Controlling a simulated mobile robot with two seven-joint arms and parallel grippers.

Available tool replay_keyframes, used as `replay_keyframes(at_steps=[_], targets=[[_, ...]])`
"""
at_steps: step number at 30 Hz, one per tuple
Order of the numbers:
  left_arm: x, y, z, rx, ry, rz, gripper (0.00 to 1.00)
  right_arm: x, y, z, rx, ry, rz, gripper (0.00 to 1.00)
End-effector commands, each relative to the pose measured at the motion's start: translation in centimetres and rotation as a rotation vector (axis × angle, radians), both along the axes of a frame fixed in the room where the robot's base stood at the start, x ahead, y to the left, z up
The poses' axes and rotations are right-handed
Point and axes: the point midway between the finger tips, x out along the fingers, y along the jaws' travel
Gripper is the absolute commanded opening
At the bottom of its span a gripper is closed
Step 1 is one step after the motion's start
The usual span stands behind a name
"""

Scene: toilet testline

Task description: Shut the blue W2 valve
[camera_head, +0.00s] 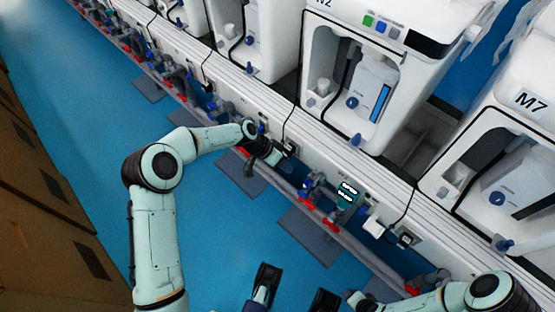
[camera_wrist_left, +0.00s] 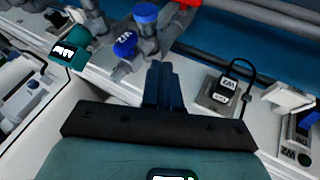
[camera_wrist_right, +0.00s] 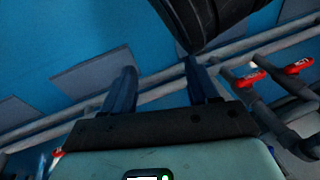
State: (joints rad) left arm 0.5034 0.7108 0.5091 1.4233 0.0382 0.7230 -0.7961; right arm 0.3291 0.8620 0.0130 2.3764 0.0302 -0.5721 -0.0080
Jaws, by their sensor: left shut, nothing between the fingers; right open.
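The blue W2 valve handle (camera_wrist_left: 124,44), marked W2 in white, sits on a grey fitting in the left wrist view. A second blue handle (camera_wrist_left: 145,13) is just above and right of it. My left gripper (camera_wrist_left: 160,68) is shut and empty, its tips pointing at the pipework just right of and below the W2 handle, apart from it as far as I can tell. In the head view my left gripper (camera_head: 288,153) is by the rail, up and left of the blue valves (camera_head: 309,181). My right gripper (camera_wrist_right: 160,80) is open and empty above the floor.
Red valve handles (camera_head: 306,203) line the low pipe beside the blue valves. A teal meter (camera_head: 347,193) stands right of them. White sockets (camera_head: 374,227) and cables are on the rail panel. The blue floor (camera_head: 220,220) in front is mostly clear.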

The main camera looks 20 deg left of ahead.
Motion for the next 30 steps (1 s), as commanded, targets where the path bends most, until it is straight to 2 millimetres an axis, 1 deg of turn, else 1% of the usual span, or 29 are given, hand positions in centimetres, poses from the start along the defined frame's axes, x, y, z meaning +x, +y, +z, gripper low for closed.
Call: replay_keyframes(at_steps=[1, 2, 6, 12, 25, 30], targets=[[0.2, -0.8, -1.1, -0.002, 0.001, -0.003, 0.0, -0.6, -0.1, -0.7, 0.0, 0.02, -0.002, 0.59], [0.3, -1.1, -1.6, -0.001, 0.002, -0.003, 0.0, -0.9, -0.2, -1.0, 0.0, 0.03, -0.002, 0.59], [-0.4, -3.1, -1.3, 0.001, -0.001, -0.003, 0.0, -1.4, -0.2, -1.3, 0.003, 0.049, -0.003, 0.59], [-1.0, -4.5, -1.3, 0.0, 0.0, 0.0, 0.0, -1.9, -0.3, -1.7, 0.004, 0.063, -0.004, 0.59], [-1.0, -4.7, -1.3, 0.003, -0.001, 0.001, 0.0, -1.9, -0.3, -1.6, 0.004, 0.065, -0.005, 0.59], [-0.9, -4.8, -1.1, 0.03, -0.011, 0.0, 0.0, -1.7, -0.2, -1.4, 0.003, 0.057, -0.004, 0.59]])
